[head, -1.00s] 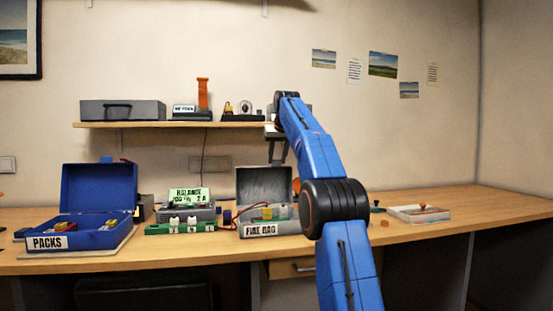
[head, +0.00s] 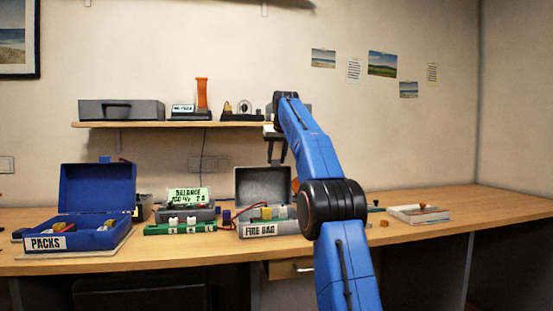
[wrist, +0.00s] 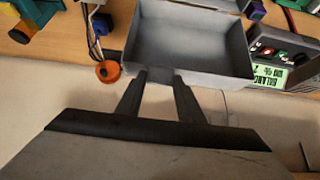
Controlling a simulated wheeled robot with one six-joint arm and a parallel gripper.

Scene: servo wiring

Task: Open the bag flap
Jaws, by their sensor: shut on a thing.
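The fire bag (head: 262,231) is a grey box labelled "FIRE BAG" on the bench. Its flap (head: 263,183) stands raised at the back, with its inside facing the head camera. Coloured items show inside the bag. My gripper (head: 276,160) is at the flap's upper edge, partly hidden by my arm. In the wrist view, the fingers of my gripper (wrist: 160,78) are closed in on a small tab at the edge of the grey, hollow flap (wrist: 190,45).
Left of the bag stand a green block (head: 180,229) and a charger with a lit "BALANCE" display (head: 188,195). An open blue "PACKS" case (head: 95,190) is further left. A shelf (head: 170,124) hangs above. A white tray (head: 418,214) lies right. The bench's right end is clear.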

